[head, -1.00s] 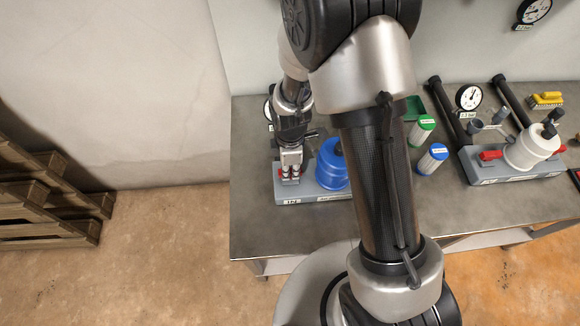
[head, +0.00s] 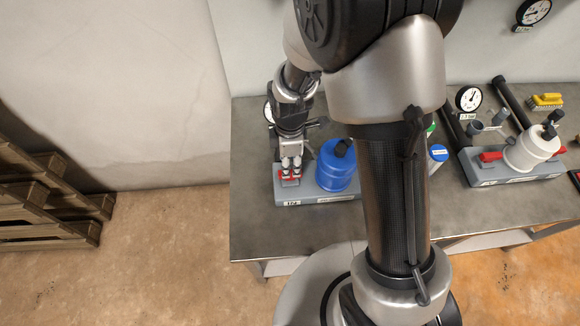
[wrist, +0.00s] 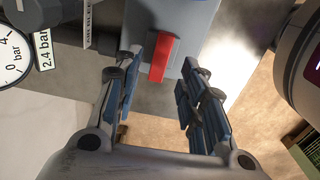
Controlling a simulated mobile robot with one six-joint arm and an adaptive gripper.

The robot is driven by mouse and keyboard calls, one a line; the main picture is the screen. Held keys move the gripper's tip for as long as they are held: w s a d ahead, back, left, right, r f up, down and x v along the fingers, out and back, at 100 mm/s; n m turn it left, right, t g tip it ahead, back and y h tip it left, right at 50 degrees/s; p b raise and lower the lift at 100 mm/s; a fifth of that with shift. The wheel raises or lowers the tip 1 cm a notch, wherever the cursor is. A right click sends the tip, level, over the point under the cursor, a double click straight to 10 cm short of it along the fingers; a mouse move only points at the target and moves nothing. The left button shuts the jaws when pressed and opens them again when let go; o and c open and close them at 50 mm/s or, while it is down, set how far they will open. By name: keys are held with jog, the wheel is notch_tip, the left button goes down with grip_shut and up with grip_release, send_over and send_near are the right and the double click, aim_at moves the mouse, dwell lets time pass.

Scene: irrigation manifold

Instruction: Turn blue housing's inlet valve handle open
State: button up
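The blue housing (head: 337,172) stands on a grey base block (head: 325,197) at the left end of the bench. A red valve handle (head: 291,181) sits on the block to the left of the housing, partly behind my gripper. In the wrist view the red handle (wrist: 161,58) lies ahead of the fingers and between their lines, apart from both. My gripper (head: 291,168) is over the handle, and in the wrist view it (wrist: 158,75) is open with empty space between the fingers. The housing's lower body is partly cut off in the wrist view.
A white housing (head: 531,148) with red handles (head: 490,156) stands on another block at the right. A blue-topped cartridge (head: 438,156) is partly behind my arm. A gauge (wrist: 12,58) marked 2.4 bar lies close at the wrist view's left. The bench front-left is clear.

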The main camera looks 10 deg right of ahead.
notch_tip(320, 180, up, 7)
jog(key=shift+r, duration=0.2)
jog(key=shift+r, duration=0.1)
dwell(0.5)
jog(key=s+d+r+m+t, duration=0.1)
jog(key=s+d+r+m, duration=0.25)
jog(key=r, duration=0.35)
jog(key=s+d+r+m+t, duration=0.1)
jog(key=s+d+r+m, duration=0.1)
jog(key=r+m, duration=0.35)
jog(key=s+d+r+m+t, duration=0.1)
jog(key=s+d+r+m, duration=0.1)
jog(key=s+r+m, duration=0.1)
jog(key=s+d+r+m+t, duration=0.1)
jog(key=s+d+r+m, duration=0.1)
jog(key=s+m, duration=0.4)
jog(key=s+r, duration=0.1)
jog(key=s, duration=0.1)
jog(key=shift+s+d+r+t, duration=0.2)
jog(key=shift+s+r+t, duration=0.1)
jog(key=shift+f, duration=0.1)
